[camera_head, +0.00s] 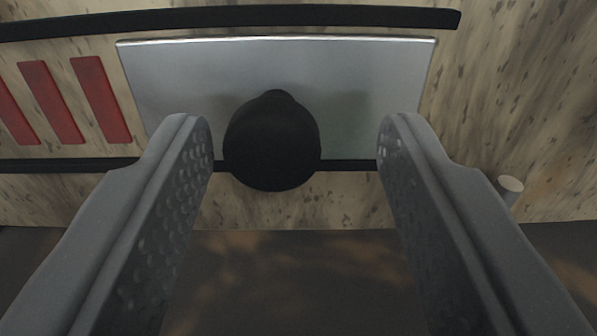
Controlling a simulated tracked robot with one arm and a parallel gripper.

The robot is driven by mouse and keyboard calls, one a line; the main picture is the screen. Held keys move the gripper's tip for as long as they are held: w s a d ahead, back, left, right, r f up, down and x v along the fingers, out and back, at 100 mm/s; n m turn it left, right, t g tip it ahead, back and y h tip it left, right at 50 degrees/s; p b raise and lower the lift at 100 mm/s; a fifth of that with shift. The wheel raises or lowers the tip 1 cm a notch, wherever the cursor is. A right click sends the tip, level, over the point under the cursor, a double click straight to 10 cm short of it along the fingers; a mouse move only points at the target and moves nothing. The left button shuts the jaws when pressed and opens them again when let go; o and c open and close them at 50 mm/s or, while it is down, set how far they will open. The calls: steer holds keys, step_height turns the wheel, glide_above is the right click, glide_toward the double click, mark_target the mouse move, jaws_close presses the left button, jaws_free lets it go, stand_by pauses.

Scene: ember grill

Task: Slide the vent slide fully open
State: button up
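The vent slide (190,85) is a silver metal plate held between a black upper rail and a black lower rail on a speckled tan wall. A round black knob (272,145) sticks out from its lower middle. My gripper (293,135) is open, with its two grey dimpled fingers to the left and right of the knob. A gap shows between each finger and the knob. Red bars (50,102) show on the wall to the left of the plate. The fingers hide parts of the lower rail.
The upper rail (240,16) ends a little right of the plate. A small pale peg (510,184) sticks out at the lower right, beside the right finger. A dark brown surface (290,275) lies below the wall, clear between the fingers.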

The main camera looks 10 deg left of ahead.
steer(key=shift+s, duration=0.6)
steer(key=s+d+p, duration=0.1)
steer(key=s+p, duration=0.1)
steer(key=s, duration=1)
steer(key=shift+s+d+p, duration=0.25)
steer(key=shift+d+p, duration=0.1)
steer(key=shift+p, duration=0.05)
